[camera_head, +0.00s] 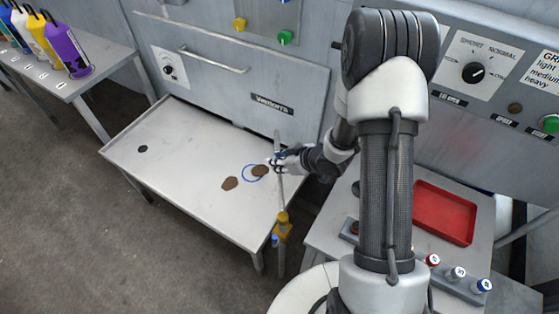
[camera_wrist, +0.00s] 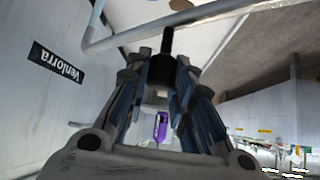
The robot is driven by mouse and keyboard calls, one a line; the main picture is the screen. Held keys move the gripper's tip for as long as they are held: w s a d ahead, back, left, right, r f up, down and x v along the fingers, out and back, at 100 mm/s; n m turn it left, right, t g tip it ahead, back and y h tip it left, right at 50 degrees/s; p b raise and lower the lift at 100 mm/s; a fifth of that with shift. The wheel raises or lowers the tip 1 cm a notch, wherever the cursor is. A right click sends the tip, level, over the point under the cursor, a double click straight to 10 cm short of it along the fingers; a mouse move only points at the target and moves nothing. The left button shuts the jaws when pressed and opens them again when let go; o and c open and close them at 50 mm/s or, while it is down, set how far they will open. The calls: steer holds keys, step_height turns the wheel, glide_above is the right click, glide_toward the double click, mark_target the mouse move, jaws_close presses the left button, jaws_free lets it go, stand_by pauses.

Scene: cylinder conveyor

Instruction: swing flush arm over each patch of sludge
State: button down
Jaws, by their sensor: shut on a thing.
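The flush arm (camera_head: 280,198) is a thin grey pipe on a yellow pivot at the table's front right corner. It lies across the right end of the pale table. My gripper (camera_head: 277,160) is at the pipe, shut on its black handle (camera_wrist: 167,42), which stands between the fingers in the wrist view. The pipe (camera_wrist: 205,14) runs just beyond the handle. Two brown sludge patches lie left of the pipe: one (camera_head: 230,184) outside a blue ring (camera_head: 246,177), the other (camera_head: 261,171) overlapping the ring's right side.
A dark round spot (camera_head: 142,149), perhaps a drain, is at the table's left. The table (camera_head: 180,165) is otherwise clear. A machine wall (camera_head: 230,85) stands behind it. A red tray (camera_head: 440,214) is on the right side table. Coloured bottles (camera_head: 66,50) stand at far left.

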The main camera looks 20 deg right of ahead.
steer(key=a+n+g+y+p, duration=0.1)
steer(key=a+n+p, duration=0.1)
steer(key=a+p, duration=0.1)
steer(key=shift+w+a+p, duration=0.15)
steer(key=shift+a+p, duration=0.05)
steer(key=shift+p, duration=0.1)
steer(key=c, duration=1.4)
jaws_free()
steer(key=v, duration=1.2)
steer(key=shift+d, duration=0.25)
steer(key=shift+w+f, duration=0.1)
